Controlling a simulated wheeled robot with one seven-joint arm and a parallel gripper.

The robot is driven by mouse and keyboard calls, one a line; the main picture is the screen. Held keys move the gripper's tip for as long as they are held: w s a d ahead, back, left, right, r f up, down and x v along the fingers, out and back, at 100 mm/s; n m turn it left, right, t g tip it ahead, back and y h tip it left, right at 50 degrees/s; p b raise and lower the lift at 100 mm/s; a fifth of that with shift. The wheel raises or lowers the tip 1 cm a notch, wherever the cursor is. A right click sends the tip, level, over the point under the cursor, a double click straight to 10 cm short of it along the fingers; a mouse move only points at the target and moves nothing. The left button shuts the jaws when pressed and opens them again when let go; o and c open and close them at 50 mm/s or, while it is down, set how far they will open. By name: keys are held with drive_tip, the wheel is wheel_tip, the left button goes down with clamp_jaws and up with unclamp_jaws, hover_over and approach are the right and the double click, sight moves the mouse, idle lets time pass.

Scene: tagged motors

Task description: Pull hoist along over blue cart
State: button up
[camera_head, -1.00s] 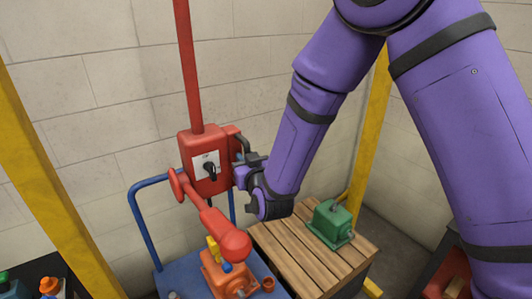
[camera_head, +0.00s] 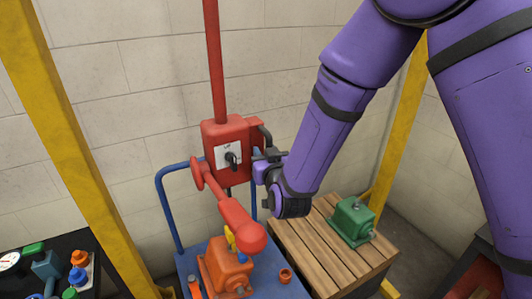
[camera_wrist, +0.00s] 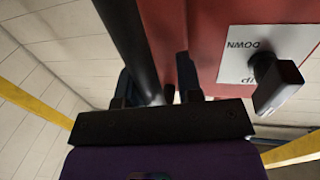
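The hoist is a red box (camera_head: 222,136) on a red vertical pole, with a black knob switch on its front and a dark handle (camera_head: 265,133) on its right side. My gripper (camera_head: 268,158) is at that handle. In the wrist view the dark handle bar (camera_wrist: 133,45) runs between the fingers of my gripper (camera_wrist: 155,85); whether they press on it is unclear. The blue cart (camera_head: 165,202) stands under the hoist. An orange motor (camera_head: 225,268) is on it, below the hoist's red arm with a rounded end (camera_head: 243,226).
A wooden slatted table (camera_head: 318,262) with a green motor (camera_head: 352,220) stands right of the cart. A yellow post (camera_head: 70,150) rises at left, another (camera_head: 402,110) behind my arm. A dark bench (camera_head: 75,240) with small parts is at lower left.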

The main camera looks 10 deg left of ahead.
drive_tip(key=v, duration=1)
drive_tip(key=shift+d, duration=0.25)
drive_tip(key=shift+r, duration=0.1)
drive_tip(key=d+r+x, duration=0.1)
drive_tip(key=x, duration=1)
drive_tip(key=shift+w+d+r, duration=0.2)
drive_tip(key=shift+w+r, duration=0.15)
drive_tip(key=shift+w, duration=0.15)
